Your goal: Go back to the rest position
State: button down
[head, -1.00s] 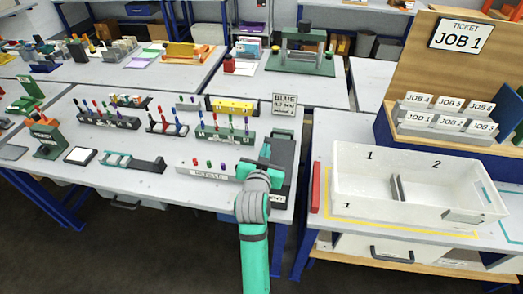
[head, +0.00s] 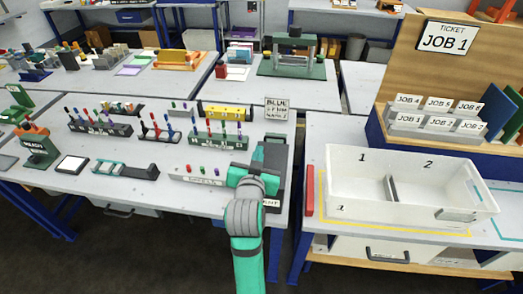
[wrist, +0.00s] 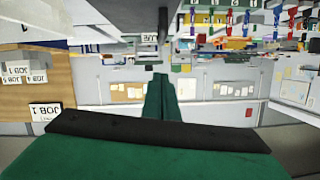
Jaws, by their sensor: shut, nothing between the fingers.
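My gripper (head: 262,160) is in the lower middle of the head view, at the end of my teal and grey arm. It is over the right front part of the left workbench (head: 150,194), in front of a dark grey block (head: 274,162). In the wrist view the picture is upside down, and the green fingers (wrist: 162,98) are together with nothing between them. My arm hides part of the bench's front edge and a label there.
Racks of coloured pens (head: 217,138) stand on the left bench, with a rail (head: 200,180) left of my gripper. At right are a white two-part bin (head: 335,190), a red bar (head: 309,190) and a JOB 1 ticket board (head: 448,38). Dark floor lies in front.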

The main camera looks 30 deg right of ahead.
jog(key=v, duration=0.6)
jog(key=s+a+f+n+t+y, duration=0.1)
jog(key=s+a+f+n+y, duration=0.15)
jog(key=s+a+f, duration=0.55)
jog(key=s+a+f+n+t+y, duration=0.15)
jog(key=s+a+f+n, duration=0.35)
jog(key=f, duration=0.5)
jog(key=s+a+y, duration=0.1)
jog(key=s+a, duration=0.2)
jog(key=s, duration=0.3)
jog(key=s+a+f+y, duration=0.1)
jog(key=s+a+y, duration=0.1)
jog(key=s, duration=0.5)
jog(key=s+a+n+y, duration=0.1)
jog(key=s+a, duration=0.3)
jog(key=s, duration=0.3)
jog(key=shift+s+a+f, duration=0.2)
jog(key=shift+a+f, duration=0.1)
